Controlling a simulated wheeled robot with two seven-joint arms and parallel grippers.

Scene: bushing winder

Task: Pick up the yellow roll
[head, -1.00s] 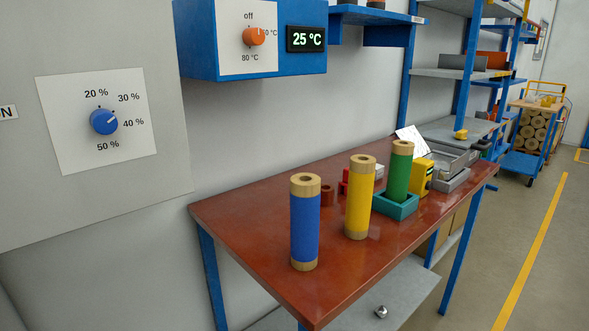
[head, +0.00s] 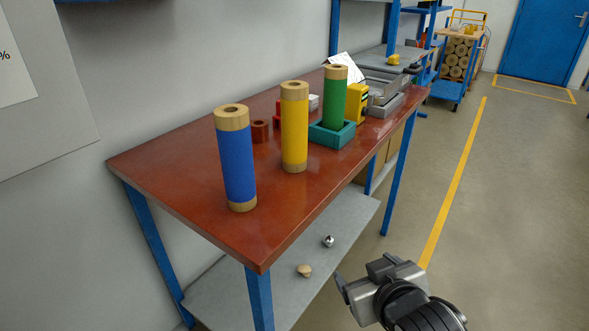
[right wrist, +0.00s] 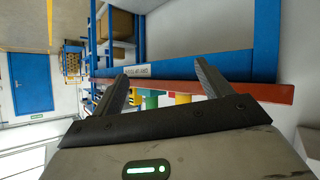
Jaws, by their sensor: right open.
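The yellow roll (head: 295,128) stands upright on the red-brown table (head: 190,190), with bare wood-coloured ends. It stands between the blue roll (head: 238,165) on its left and the green roll (head: 334,100), which stands in a teal square tray (head: 332,136). My right gripper (head: 360,276) is open and empty, off the table's front side, low and to the right of the yellow roll. In the right wrist view its two fingers (right wrist: 160,82) are spread apart toward the table edge, with small coloured shapes beyond. My left gripper is not in view.
Beyond the teal tray are a yellow device (head: 357,103) and grey bins (head: 385,103). The lower shelf (head: 240,291) holds a mushroom-shaped piece (head: 304,271) and a metal knob (head: 328,241). The floor at right is clear.

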